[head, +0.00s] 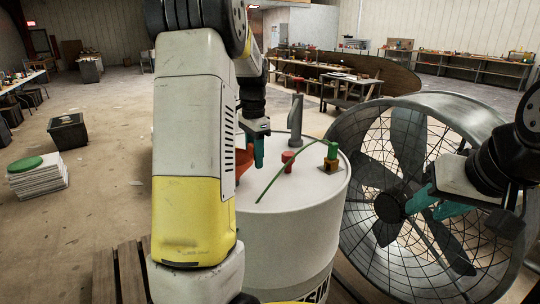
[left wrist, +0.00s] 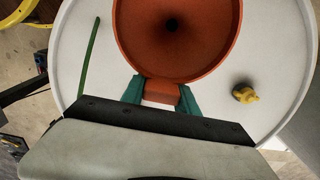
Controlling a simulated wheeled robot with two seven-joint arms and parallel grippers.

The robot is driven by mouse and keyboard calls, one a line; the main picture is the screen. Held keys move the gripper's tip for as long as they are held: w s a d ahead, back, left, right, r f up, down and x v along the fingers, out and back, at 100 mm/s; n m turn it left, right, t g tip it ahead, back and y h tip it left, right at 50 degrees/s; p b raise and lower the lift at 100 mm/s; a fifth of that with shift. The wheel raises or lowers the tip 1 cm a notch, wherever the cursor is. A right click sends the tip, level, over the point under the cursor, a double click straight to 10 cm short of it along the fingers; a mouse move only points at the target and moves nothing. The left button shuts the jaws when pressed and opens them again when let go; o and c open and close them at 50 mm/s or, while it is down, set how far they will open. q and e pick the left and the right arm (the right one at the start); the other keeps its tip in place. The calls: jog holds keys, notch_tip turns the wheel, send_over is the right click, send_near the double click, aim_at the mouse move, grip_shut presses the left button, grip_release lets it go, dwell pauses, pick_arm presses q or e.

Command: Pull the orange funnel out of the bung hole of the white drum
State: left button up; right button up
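The orange funnel (head: 243,160) is at the top of the white drum (head: 290,225), mostly hidden behind my left arm in the head view. In the left wrist view the funnel's wide cone (left wrist: 172,28) fills the upper middle, and its stem and the bung hole are hidden. My left gripper (left wrist: 160,90) has its teal fingers on both sides of the funnel's rim tab, with no clear gap showing. It also shows in the head view (head: 258,152). My right gripper (head: 436,204) is empty, its teal fingers apart, in front of the large fan.
On the drum's lid stand a red cap (head: 288,161), a green fitting (head: 331,156) with a thin green strip, and a grey upright piece (head: 296,118). A yellow lump (left wrist: 245,93) shows on the lid in the wrist view. The large fan (head: 400,190) stands close at right.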

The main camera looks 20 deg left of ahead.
pick_arm(q)
jog(key=c, duration=0.3)
jog(key=o, duration=0.5)
grip_shut()
jog(key=shift+r, duration=2.75)
jog(key=shift+r, duration=1.55)
